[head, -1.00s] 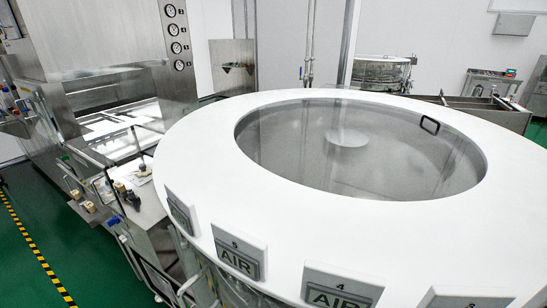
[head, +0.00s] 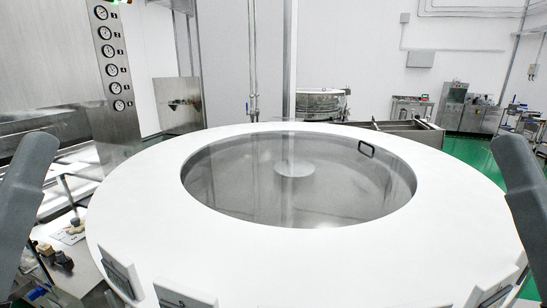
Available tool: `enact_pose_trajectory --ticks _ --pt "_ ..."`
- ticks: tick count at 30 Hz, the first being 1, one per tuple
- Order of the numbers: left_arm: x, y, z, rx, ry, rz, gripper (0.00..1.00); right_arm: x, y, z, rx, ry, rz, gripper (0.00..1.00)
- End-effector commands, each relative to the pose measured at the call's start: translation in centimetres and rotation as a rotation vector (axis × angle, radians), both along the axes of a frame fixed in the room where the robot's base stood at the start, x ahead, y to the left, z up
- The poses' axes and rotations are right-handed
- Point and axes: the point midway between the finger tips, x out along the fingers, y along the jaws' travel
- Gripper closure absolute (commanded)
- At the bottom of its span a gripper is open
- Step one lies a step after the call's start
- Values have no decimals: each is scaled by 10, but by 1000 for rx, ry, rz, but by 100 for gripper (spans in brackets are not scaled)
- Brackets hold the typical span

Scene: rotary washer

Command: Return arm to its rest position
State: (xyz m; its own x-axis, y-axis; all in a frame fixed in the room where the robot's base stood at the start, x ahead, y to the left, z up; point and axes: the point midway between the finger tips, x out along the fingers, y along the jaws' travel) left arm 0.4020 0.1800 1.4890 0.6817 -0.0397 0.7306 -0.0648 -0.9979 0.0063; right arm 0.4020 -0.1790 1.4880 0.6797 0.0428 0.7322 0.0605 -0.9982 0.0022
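A grey part of my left arm (head: 25,200) stands upright at the left edge of the head view. A grey part of my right arm (head: 525,195) stands at the right edge, roughly mirroring it. No fingers show on either part, so both grippers are out of view. The large white rotary washer (head: 455,220) fills the middle between the arms.
Gauges on a steel column (head: 112,60) stand at the back left. Small items lie on a steel bench (head: 85,265) at lower left. A steel drum (head: 320,103) and a trough (head: 400,130) stand behind the washer. Green floor (head: 477,150) shows at right.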

Motion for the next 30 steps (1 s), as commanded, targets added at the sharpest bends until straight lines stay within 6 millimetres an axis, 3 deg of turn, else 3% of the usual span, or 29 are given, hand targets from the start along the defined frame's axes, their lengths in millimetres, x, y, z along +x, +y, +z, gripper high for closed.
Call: enact_pose_trajectory --ticks 1,8,18,21,25,30 --pt "-1 0 37 5 -7 3 50 0 0 36 0 -2 0 50" --pt "-1 0 119 7 -6 4 50 -1 0 119 0 -5 0 50" --pt "-1 -1 281 9 -7 4 50 -1 0 282 0 -5 0 50" --pt "-1 -1 317 9 -7 4 50 -1 0 317 0 -5 0 50" --pt "-1 -1 340 9 -7 4 50 -1 0 341 0 -4 0 50" --pt "-1 -1 342 9 -7 5 50 -1 0 342 0 -4 0 50"
